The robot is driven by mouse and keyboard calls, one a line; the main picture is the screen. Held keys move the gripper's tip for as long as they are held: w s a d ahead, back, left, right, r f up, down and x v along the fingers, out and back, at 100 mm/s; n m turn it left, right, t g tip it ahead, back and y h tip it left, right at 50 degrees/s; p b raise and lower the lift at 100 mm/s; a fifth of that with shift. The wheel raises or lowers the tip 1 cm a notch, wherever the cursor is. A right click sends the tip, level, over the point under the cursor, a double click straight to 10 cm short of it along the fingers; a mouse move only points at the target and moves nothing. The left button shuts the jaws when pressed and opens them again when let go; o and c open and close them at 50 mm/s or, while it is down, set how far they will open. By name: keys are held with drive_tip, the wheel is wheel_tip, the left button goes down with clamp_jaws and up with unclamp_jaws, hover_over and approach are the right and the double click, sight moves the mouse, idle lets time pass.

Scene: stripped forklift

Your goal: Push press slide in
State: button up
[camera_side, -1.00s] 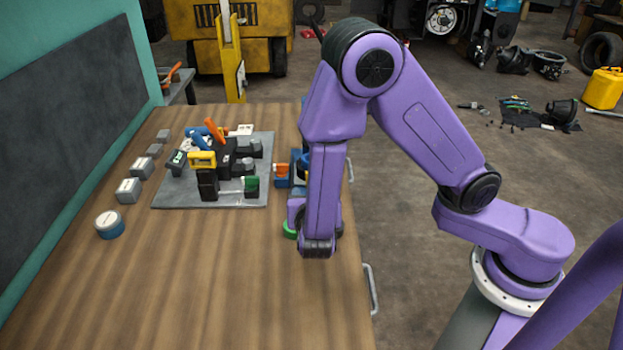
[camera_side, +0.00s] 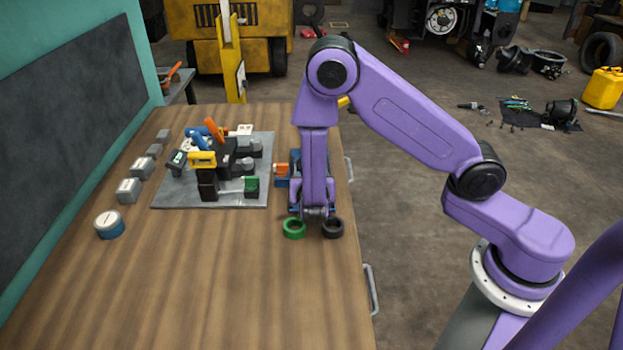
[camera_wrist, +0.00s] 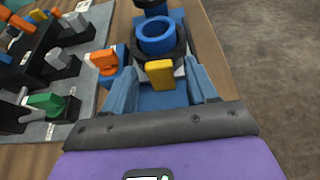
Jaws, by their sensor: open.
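The press (camera_wrist: 160,98) shows in the wrist view as a blue base with a yellow tab (camera_wrist: 160,74) at its near end. A dark ring and a blue ring (camera_wrist: 157,36) sit beyond the tab, one above the other. My gripper (camera_wrist: 162,84) is open and points at the press, with one blue-grey finger on either side of the tab. I cannot tell whether a finger touches it. In the side view my gripper (camera_side: 315,212) is low over the table's right part, and my arm hides most of the press.
A grey board (camera_side: 215,198) with switches and levers lies to the left. An orange-and-blue part (camera_side: 282,172) stands close left of my arm. A green ring (camera_side: 293,228) and a black ring (camera_side: 332,228) lie in front of my gripper. The table's front is clear.

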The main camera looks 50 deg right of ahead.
clamp_jaws()
drive_tip(key=shift+w+d, duration=1.4)
unclamp_jaws()
drive_tip(key=v, duration=1.7)
